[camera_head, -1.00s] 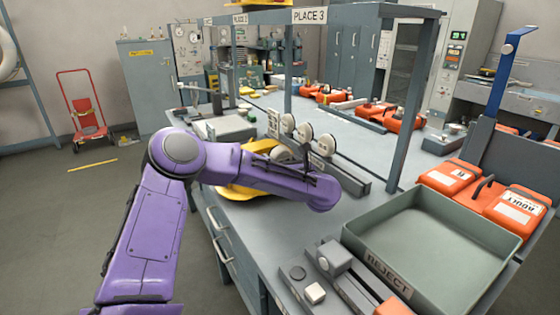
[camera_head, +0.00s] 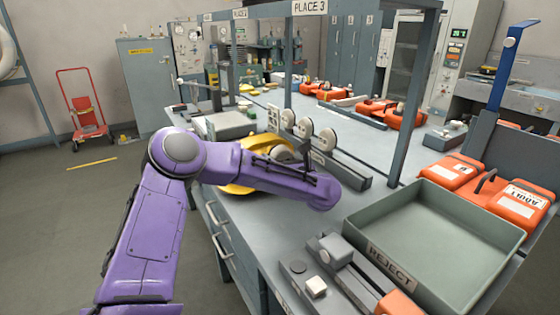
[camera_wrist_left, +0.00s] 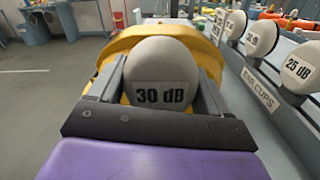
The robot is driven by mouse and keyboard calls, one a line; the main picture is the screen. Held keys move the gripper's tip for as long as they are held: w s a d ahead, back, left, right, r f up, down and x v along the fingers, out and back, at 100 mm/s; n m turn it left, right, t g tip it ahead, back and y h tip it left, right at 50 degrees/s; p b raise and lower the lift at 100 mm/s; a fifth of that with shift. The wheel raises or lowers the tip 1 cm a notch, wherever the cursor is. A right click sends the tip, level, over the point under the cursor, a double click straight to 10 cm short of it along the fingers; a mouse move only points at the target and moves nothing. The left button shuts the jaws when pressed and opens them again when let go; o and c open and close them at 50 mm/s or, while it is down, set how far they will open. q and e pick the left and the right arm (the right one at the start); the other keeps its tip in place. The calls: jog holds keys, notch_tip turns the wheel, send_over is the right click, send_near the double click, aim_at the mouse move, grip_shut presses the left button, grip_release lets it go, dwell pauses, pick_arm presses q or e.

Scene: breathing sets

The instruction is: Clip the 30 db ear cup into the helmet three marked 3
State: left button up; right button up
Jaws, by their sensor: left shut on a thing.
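The yellow helmet (camera_head: 243,178) lies on the bench near its front edge, partly hidden by my purple left arm in the head view. It also shows behind the cup in the left wrist view (camera_wrist_left: 115,47). No 3 is readable on it. My left gripper (camera_wrist_left: 163,80) is shut on the pale round 30 dB ear cup (camera_wrist_left: 160,68), one finger on each side. In the head view the cup (camera_head: 284,154) shows just above my arm, against the helmet. I cannot tell whether cup and helmet touch. My right gripper is not in view.
The ear cup rack (camera_head: 345,172) stands just right of the helmet, with several cups on it, one marked 25 dB (camera_wrist_left: 298,67). A PLACE 3 sign (camera_head: 309,7) hangs above. A reject tray (camera_head: 435,235) and orange cases (camera_head: 520,205) are at the right.

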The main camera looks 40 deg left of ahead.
aim_at(284, 152)
pick_arm(q)
jog(key=o, duration=1)
jog(key=shift+f, duration=0.1)
jog(key=shift+o, duration=0.2)
jog(key=shift+r, duration=0.3)
notch_tip(284, 152, up, 3)
jog(key=shift+d+b, duration=0.1)
jog(key=shift+b, duration=0.2)
jog(key=s+d+r+b, duration=0.2)
jog(key=s+d+r, duration=0.6)
jog(key=s+r, duration=0.1)
jog(key=shift+s+d+r+b, duration=0.2)
jog(key=shift+s+d+b, duration=0.15)
jog(key=shift+s, duration=0.5)
